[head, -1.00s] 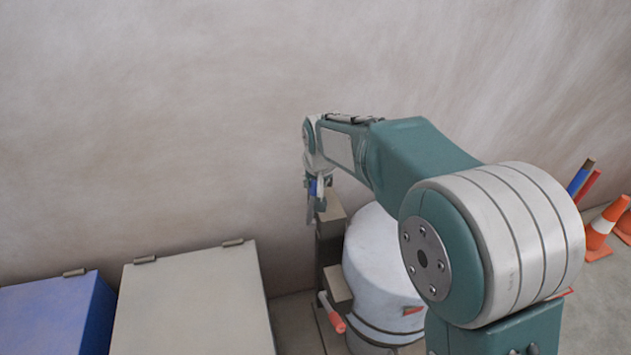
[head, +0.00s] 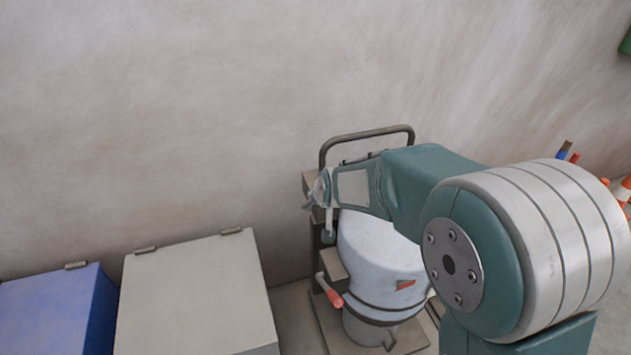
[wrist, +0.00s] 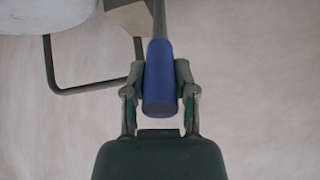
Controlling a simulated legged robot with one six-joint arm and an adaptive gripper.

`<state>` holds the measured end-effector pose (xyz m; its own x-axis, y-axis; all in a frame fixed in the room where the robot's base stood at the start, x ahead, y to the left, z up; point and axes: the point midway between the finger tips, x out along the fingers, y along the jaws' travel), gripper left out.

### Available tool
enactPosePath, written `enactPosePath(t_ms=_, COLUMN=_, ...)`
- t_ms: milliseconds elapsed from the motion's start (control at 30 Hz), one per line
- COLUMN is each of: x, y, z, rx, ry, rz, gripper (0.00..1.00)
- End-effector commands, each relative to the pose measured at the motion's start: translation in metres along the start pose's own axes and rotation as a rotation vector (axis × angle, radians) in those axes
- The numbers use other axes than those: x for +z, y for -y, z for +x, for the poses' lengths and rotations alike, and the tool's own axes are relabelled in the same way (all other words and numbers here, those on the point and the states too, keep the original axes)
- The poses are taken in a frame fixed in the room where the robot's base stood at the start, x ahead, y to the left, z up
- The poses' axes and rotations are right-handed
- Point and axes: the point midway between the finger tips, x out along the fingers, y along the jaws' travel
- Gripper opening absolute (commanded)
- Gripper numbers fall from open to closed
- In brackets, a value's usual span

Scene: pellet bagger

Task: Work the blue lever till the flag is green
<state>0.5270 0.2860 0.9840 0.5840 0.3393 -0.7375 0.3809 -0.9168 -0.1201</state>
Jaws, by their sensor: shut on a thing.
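The blue lever grip (wrist: 159,78) lies between the two fingers of my gripper (wrist: 161,80) in the wrist view, and the fingers are shut on it. Its grey shaft runs up out of that view. In the head view the wrist end of my arm is beside the upper left of the pellet bagger (head: 380,245), and the blue grip is not clearly visible there. A small red flag (head: 405,284) shows on the front of the white drum. No green shows on it.
A lever with a red grip (head: 332,294) sticks out low on the bagger's left. A grey tubular frame (head: 366,133) rises behind the drum. A beige box (head: 200,290) and a blue box (head: 55,310) stand at left. A cone (head: 624,190) is at far right.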

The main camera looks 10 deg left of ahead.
Motion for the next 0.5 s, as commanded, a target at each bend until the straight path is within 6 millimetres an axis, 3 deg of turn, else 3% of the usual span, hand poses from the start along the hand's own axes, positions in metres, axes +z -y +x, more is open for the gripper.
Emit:
enactPosePath(t_ms=200, x=0.030, y=-0.008, z=0.000, rx=-0.011, ry=-0.105, rz=0.000, gripper=0.00)
enactPosePath(t_ms=500, x=0.053, y=-0.010, z=0.002, rx=-0.044, ry=-0.201, rz=0.003, gripper=0.00)
